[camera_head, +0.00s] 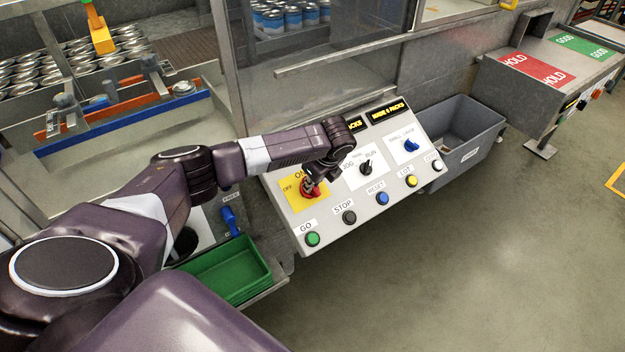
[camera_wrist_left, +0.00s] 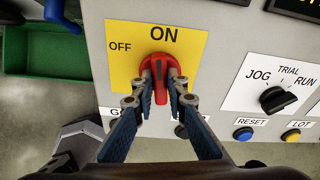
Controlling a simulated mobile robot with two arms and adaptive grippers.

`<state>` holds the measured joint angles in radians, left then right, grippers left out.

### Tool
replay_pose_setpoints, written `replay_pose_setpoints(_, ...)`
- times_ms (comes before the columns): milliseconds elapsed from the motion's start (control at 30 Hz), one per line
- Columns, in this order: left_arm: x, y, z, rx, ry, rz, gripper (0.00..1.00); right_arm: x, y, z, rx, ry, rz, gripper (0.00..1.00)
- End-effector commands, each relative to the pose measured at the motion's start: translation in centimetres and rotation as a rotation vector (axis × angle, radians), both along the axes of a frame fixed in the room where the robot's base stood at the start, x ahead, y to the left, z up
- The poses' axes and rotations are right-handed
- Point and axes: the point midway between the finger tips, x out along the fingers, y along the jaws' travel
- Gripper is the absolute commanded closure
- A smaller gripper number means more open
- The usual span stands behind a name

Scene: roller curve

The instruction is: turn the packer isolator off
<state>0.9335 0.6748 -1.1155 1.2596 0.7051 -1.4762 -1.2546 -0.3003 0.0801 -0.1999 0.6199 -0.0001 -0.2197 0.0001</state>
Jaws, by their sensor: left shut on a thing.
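The isolator is a red rotary handle (camera_wrist_left: 158,70) on a yellow plate (camera_wrist_left: 122,72) marked OFF at the left and ON at the top. The handle's grip stands upright, in line with ON. My left gripper (camera_wrist_left: 160,88) is shut on the handle, with one finger on each side of its grip. In the head view the red handle (camera_head: 309,190) is partly hidden by my left gripper (camera_head: 311,182), which reaches over the sloping control panel (camera_head: 330,211). My right gripper is not in view.
A JOG/TRIAL/RUN selector (camera_head: 366,167) and a blue switch (camera_head: 411,146) sit right of the isolator. Push buttons, including green GO (camera_head: 312,239), line the panel's lower edge. Green trays (camera_head: 238,272) are at lower left. A grey bin (camera_head: 482,135) stands to the right.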

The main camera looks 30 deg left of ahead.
Motion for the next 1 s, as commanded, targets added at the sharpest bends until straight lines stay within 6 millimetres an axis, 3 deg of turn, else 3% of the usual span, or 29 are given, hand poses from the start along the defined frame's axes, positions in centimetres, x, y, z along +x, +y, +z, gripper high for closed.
replay_pose_setpoints(33,-0.1,-0.1,0.4,-0.01,-0.015,0.034,1.0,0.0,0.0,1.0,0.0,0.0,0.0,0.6)
replay_pose_setpoints(400,-0.3,-0.1,0.3,-0.077,-0.175,0.335,1.0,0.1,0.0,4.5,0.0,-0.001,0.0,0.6)
replay_pose_setpoints(1000,-0.5,-0.2,0.0,-0.184,-0.438,0.828,1.0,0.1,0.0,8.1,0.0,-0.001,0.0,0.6)
